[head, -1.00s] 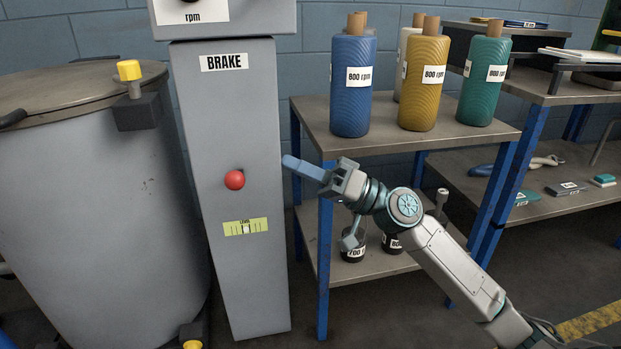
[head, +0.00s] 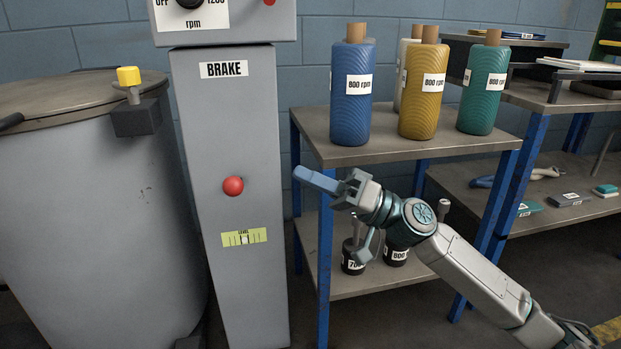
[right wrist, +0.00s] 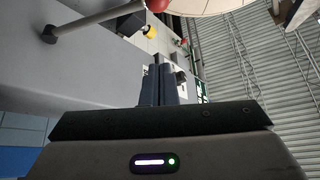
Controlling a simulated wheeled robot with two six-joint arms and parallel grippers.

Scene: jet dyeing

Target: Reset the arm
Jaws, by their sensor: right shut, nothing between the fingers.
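My right gripper (head: 304,177) has blue fingers and comes in from the right in the head view. It is shut and empty, in the air in front of the two-tier table, to the right of the grey brake column (head: 226,140). Its fingers point left toward the column's red knob (head: 233,186) and are apart from it. In the right wrist view the shut fingers (right wrist: 161,84) show side by side with nothing between them. My left gripper is not in view.
Blue (head: 352,115), yellow (head: 421,112) and green (head: 482,104) yarn cones stand on the table's top shelf (head: 440,144). Dark labelled weights (head: 352,262) sit on its lower shelf. A large grey vat (head: 90,200) with a yellow-topped fitting (head: 129,76) stands at the left.

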